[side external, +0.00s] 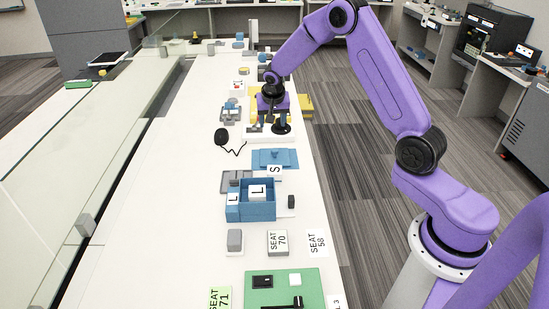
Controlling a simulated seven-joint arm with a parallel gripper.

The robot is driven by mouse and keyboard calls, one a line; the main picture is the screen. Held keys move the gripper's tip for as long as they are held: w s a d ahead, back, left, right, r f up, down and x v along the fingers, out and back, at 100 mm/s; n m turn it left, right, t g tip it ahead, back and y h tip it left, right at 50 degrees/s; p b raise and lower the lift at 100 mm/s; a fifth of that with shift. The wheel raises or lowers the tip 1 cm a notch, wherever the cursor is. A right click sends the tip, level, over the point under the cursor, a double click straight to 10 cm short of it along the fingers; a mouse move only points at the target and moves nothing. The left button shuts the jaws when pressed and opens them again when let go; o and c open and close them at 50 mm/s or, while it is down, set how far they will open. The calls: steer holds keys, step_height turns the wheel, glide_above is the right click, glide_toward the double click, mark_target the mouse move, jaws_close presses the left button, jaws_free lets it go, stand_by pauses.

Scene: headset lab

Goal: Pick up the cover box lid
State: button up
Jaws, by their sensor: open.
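A flat blue lid (268,157) with a small raised knob lies on the white table, with an "S" label card at its near edge. I take it to be the cover box lid. An open blue box (262,211) with "L" labels stands nearer the camera. My gripper (267,127) is open, pointing down over the table beyond the lid and apart from it. It is close to a white tray-like item and a black round-based piece, and its fingertips are small and partly hidden among them.
A black mouse-like object (221,135) with a cable lies left of my gripper. A yellow box (305,104) is at the right edge behind it. Grey blocks, seat cards and a green board (312,285) fill the near end. The table's left side is mostly clear.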

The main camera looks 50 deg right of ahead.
steer(key=d+f, duration=0.1)
steer(key=d, duration=0.1)
glide_above(275, 149)
steer(key=s+a, duration=0.2)
steer(key=shift+m, duration=0.3)
steer(key=f, duration=1)
steer(key=shift+w+a+f, duration=0.2)
steer(key=shift+w+f, duration=0.05)
steer(key=shift+f, duration=0.1)
steer(key=shift+x, duration=2.75)
steer(key=shift+s+d, duration=0.15)
steer(key=shift+s, duration=0.05)
jaws_close()
